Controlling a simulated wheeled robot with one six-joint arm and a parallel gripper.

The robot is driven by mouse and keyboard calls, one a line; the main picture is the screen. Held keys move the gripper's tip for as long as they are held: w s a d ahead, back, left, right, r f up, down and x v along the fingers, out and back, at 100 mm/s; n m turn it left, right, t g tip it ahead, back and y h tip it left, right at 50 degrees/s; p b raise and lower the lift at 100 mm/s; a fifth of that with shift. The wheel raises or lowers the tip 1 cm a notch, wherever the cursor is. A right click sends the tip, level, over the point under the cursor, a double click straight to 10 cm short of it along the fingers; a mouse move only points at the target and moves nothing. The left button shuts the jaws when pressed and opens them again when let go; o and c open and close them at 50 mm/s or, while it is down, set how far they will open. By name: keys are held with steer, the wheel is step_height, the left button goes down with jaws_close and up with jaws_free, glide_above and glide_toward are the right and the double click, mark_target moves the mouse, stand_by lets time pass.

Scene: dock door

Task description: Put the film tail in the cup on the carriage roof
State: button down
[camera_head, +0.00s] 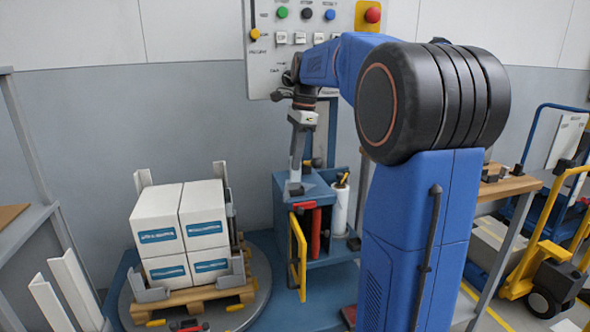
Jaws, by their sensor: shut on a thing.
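My gripper (301,124) points down above the blue carriage (320,183), left of the mast. It is shut on a narrow grey strip, which appears to be the film tail (297,153). The strip hangs down to the carriage roof, its lower end close to a small grey piece (295,188) there that may be the cup. I cannot tell whether the strip's end is inside it or only in front of it. A white film roll (340,207) stands upright on the carriage's right side.
White boxes (205,210) with blue labels sit on a wooden pallet (190,300) on a round turntable (262,270), with grey corner posts around them. A yellow bar (298,255) stands at the carriage front. A control panel (285,55) is behind. A yellow pallet truck (545,255) stands right.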

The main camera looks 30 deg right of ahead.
mark_target(295, 181)
steer(key=shift+w+f, duration=0.1)
steer(key=shift+f, duration=1.7)
steer(key=shift+f, duration=0.1)
steer(key=c, duration=1.7)
jaws_free()
steer(key=shift+o, duration=0.2)
steer(key=shift+d+r, duration=0.2)
steer(key=shift+r, duration=1.1)
steer(key=shift+d+r, duration=0.2)
steer(key=shift+r, duration=1.05)
steer(key=shift+d+r, duration=0.2)
steer(key=shift+r, duration=1.1)
steer(key=s+a+f+n+t, duration=0.1)
steer(key=s+a+f+n, duration=0.4)
steer(key=s, duration=0.5)
steer(key=s+a+f+n+t+h, duration=0.1)
steer(key=s+a+f+n, duration=0.5)
steer(key=s+f+n, duration=0.3)
steer(key=s+a+f+n+t, duration=0.2)
steer(key=s+a+f+n, duration=0.4)
steer(key=s, duration=0.5)
steer(key=shift+f+n+h, duration=0.4)
steer(key=shift+f+n, duration=0.1)
steer(key=shift+n, duration=0.1)
